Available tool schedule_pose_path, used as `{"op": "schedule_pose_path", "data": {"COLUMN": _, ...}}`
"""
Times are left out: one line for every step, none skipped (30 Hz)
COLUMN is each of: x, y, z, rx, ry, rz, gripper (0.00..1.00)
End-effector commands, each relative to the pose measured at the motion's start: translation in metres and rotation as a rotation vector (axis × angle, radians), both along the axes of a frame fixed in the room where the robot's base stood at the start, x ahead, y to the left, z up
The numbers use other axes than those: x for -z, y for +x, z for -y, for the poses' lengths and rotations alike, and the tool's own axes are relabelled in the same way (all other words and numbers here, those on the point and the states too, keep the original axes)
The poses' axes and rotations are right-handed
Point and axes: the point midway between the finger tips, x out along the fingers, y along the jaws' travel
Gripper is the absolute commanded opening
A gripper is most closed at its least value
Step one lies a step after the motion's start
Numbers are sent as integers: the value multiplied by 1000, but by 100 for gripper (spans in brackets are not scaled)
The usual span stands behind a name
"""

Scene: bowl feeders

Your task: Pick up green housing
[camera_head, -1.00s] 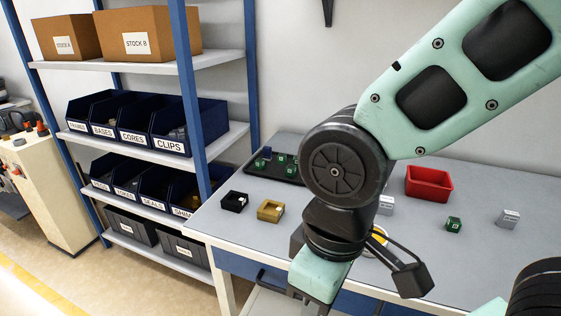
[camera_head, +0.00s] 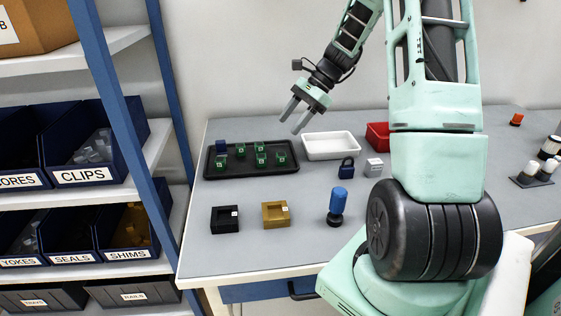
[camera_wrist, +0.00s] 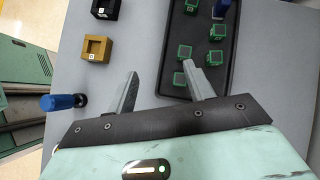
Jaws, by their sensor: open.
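Several small green housings (camera_head: 261,159) sit in a black tray (camera_head: 293,170) at the table's back left. They also show in the wrist view (camera_wrist: 184,51), inside the dark tray (camera_wrist: 238,75). My gripper (camera_head: 293,122) is open and empty, above the table near the tray's right end, pointing down and left. In the wrist view my gripper's fingers (camera_wrist: 161,70) are spread apart, with the right finger overlapping the tray near two green housings. No housing is between the fingers.
A blue part (camera_head: 221,146) shares the tray. A white bin (camera_head: 331,146), a red bin (camera_head: 378,136), a padlock-like blue item (camera_head: 347,169) and a grey block (camera_head: 374,167) stand to the right. Black (camera_head: 225,219) and ochre fixtures (camera_head: 276,214) and a blue-handled tool (camera_head: 338,203) stand in front.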

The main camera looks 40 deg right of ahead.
Motion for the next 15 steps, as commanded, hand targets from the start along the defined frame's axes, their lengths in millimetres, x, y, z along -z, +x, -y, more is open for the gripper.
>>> {"op": "schedule_pose_path", "data": {"x": 6, "y": -7, "z": 31, "rx": 98, "ry": 32, "rz": -12, "gripper": 53}}
{"op": "schedule_pose_path", "data": {"x": 7, "y": -10, "z": 44, "rx": 144, "ry": 50, "rz": -18, "gripper": 53}}
{"op": "schedule_pose_path", "data": {"x": 8, "y": -14, "z": 60, "rx": 195, "ry": 69, "rz": -23, "gripper": 53}}
{"op": "schedule_pose_path", "data": {"x": 9, "y": -17, "z": 69, "rx": 229, "ry": 82, "rz": -25, "gripper": 53}}
{"op": "schedule_pose_path", "data": {"x": 10, "y": -20, "z": 77, "rx": 256, "ry": 92, "rz": -29, "gripper": 53}}
{"op": "schedule_pose_path", "data": {"x": 11, "y": -23, "z": 85, "rx": 283, "ry": 103, "rz": -32, "gripper": 53}}
{"op": "schedule_pose_path", "data": {"x": 12, "y": -24, "z": 89, "rx": 298, "ry": 110, "rz": -33, "gripper": 53}}
{"op": "schedule_pose_path", "data": {"x": 13, "y": -25, "z": 92, "rx": 310, "ry": 114, "rz": -34, "gripper": 53}}
{"op": "schedule_pose_path", "data": {"x": 15, "y": -25, "z": 93, "rx": 320, "ry": 120, "rz": -35, "gripper": 53}}
{"op": "schedule_pose_path", "data": {"x": 17, "y": -24, "z": 92, "rx": 324, "ry": 122, "rz": -36, "gripper": 53}}
{"op": "schedule_pose_path", "data": {"x": 20, "y": -23, "z": 90, "rx": 326, "ry": 123, "rz": -37, "gripper": 53}}
{"op": "schedule_pose_path", "data": {"x": 25, "y": -20, "z": 86, "rx": 325, "ry": 124, "rz": -37, "gripper": 53}}
{"op": "schedule_pose_path", "data": {"x": 29, "y": -17, "z": 82, "rx": 322, "ry": 124, "rz": -37, "gripper": 53}}
{"op": "schedule_pose_path", "data": {"x": 33, "y": -15, "z": 78, "rx": 322, "ry": 123, "rz": -37, "gripper": 53}}
{"op": "schedule_pose_path", "data": {"x": 39, "y": -11, "z": 74, "rx": 322, "ry": 124, "rz": -37, "gripper": 53}}
